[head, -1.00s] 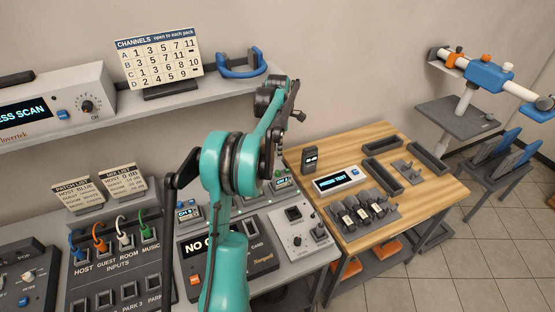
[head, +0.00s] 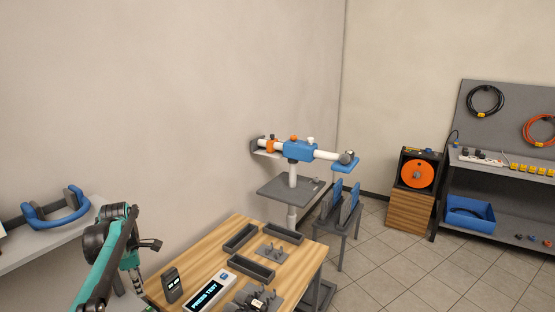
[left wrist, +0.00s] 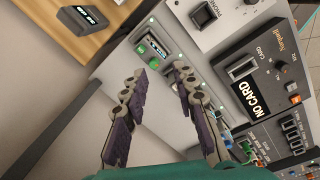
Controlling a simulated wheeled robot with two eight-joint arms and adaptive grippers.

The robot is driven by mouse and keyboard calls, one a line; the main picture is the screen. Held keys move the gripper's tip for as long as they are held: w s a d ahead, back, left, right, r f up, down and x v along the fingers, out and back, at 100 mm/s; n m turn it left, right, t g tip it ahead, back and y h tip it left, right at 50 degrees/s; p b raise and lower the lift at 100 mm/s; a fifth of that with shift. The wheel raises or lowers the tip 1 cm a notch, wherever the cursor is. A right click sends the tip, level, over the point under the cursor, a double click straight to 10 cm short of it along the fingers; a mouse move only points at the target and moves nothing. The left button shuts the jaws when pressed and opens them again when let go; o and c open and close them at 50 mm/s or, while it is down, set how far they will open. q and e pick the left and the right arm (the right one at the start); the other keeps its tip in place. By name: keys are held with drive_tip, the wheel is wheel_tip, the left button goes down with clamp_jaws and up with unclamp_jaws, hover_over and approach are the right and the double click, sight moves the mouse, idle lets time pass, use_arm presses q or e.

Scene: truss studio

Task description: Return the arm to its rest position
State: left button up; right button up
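My left arm, teal and dark grey, rises from the lower left of the head view. Whether the fingertips touch anything is not clear. My right arm and gripper are in neither view.
A wooden table (head: 213,252) holds a PRESS TEST display (head: 210,291), a small dark pack (head: 171,284) and grey trays (head: 240,238).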

use_arm(q)
drive_tip(key=s+d+r+m+t+b, duration=0.1)
drive_tip(key=s+d+r+m+t, duration=0.1)
drive_tip(key=s+d+m, duration=0.45)
drive_tip(key=s+d+r+m+t, duration=0.1)
drive_tip(key=s+d+m, duration=0.3)
drive_tip(key=d+m, duration=0.5)
drive_tip(key=s+d+f+m+t+b, duration=0.1)
drive_tip(key=s+d+f+m+t, duration=0.2)
drive_tip(key=s+d+f+m, duration=0.4)
drive_tip(key=s+d+m, duration=0.2)
drive_tip(key=s+d, duration=0.2)
drive_tip(key=s, duration=0.1)
